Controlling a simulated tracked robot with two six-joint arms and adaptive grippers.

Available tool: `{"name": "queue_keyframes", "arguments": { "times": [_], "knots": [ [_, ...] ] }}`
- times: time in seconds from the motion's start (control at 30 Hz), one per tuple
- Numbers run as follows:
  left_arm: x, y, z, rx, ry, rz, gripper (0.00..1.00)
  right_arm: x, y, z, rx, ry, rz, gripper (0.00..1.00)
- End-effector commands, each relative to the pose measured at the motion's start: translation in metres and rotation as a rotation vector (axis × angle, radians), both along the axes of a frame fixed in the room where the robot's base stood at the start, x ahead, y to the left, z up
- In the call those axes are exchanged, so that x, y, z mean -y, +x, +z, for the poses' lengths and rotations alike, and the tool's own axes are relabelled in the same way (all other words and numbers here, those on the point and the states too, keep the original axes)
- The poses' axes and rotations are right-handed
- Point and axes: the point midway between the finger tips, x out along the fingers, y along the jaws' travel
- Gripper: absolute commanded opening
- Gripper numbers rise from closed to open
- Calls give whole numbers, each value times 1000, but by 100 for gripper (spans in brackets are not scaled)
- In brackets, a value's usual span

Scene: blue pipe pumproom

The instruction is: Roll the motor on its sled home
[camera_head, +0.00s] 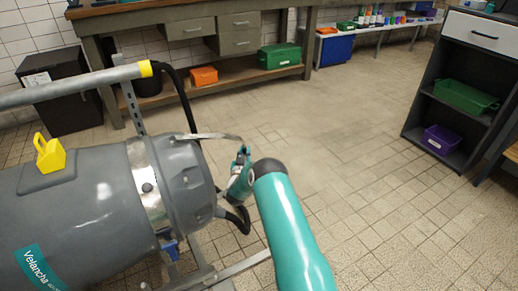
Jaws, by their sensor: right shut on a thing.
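The grey motor (95,205) fills the left side, lying on its side with a teal label reading "Velancha" and a yellow lifting lug (50,153) on top. A shiny metal band (148,186) goes round it near its ribbed right end (187,185). Metal sled rails (240,265) show below it, partly hidden by the motor and my arm. My right gripper (241,158) is at the right end of the motor, shut on a thin curved metal bar (208,136) that reaches over the motor's end. The fingertips are small and partly hidden. My left gripper is not in view.
A grey rail with a yellow end (146,69) runs above the motor. A black hose (184,98) hangs behind it. A workbench (190,14) with orange and green boxes stands at the back. A dark shelf (465,95) stands right. The tiled floor (370,150) between is clear.

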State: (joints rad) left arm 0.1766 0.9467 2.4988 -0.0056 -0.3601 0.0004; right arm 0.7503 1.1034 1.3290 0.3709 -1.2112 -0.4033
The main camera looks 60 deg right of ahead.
Motion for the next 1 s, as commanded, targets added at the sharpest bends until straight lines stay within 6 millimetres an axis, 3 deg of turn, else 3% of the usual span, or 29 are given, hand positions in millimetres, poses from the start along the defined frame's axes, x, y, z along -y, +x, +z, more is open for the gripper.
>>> {"name": "queue_keyframes", "arguments": {
  "times": [0.03,0.43,0.47,0.6,1.0],
  "knots": [
    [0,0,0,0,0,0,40,-3,7,4,3,-5,14,0],
    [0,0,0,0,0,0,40,-4,8,7,7,-9,11,0],
    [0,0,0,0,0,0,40,-4,8,7,7,-9,11,18],
    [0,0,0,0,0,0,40,-3,7,8,8,-10,9,41],
    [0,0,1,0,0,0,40,-5,0,6,6,-9,0,41]
  ]
}}
